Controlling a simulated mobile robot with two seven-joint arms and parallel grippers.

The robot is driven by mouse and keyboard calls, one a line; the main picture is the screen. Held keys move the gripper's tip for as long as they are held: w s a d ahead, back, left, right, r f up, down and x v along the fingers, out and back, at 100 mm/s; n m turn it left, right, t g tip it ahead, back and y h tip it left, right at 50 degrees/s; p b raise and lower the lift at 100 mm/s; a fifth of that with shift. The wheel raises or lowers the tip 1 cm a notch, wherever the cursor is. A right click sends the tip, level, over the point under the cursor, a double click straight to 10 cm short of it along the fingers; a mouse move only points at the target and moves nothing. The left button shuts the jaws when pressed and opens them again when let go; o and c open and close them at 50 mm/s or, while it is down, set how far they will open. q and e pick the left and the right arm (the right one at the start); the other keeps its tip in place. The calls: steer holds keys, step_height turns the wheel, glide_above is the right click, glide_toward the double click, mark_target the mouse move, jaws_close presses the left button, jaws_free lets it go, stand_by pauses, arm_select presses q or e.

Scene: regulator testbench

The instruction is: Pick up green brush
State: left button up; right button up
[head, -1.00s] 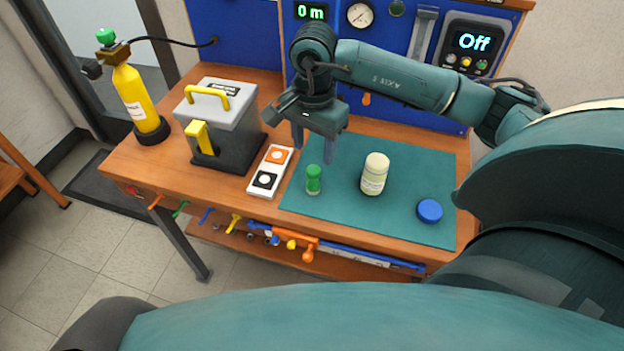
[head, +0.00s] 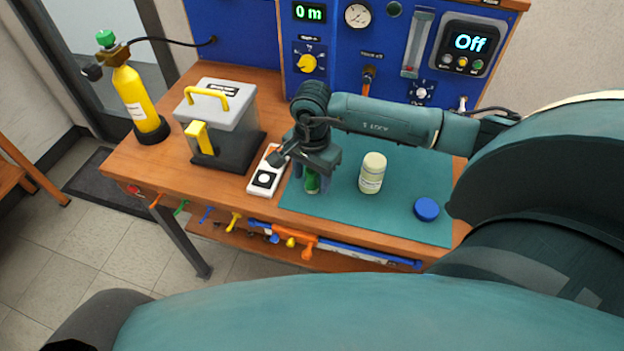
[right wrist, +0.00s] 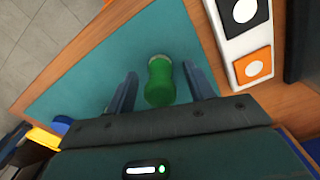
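The green brush (head: 312,183) stands upright near the left edge of the teal mat (head: 415,165). It also shows in the right wrist view (right wrist: 160,82), between the two fingers. My right gripper (head: 311,187) is lowered over the brush from above, with one finger on each side. In the right wrist view the right gripper (right wrist: 160,90) is open, with gaps between the fingers and the brush. The top of the brush is partly hidden by the gripper in the head view. My left gripper is not in view.
A cream bottle (head: 372,173) and a blue lid (head: 427,209) are on the mat to the right. A white block with round buttons (head: 265,180) lies close on the left. A grey box (head: 222,120) and a yellow cylinder (head: 133,98) stand farther left. The blue panel (head: 335,75) rises behind.

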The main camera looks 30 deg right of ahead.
steer(key=c, duration=1)
steer(key=shift+r, duration=0.15)
step_height(320, 180, up, 10)
steer(key=shift+f+b, duration=0.1)
steer(key=shift+b, duration=0.45)
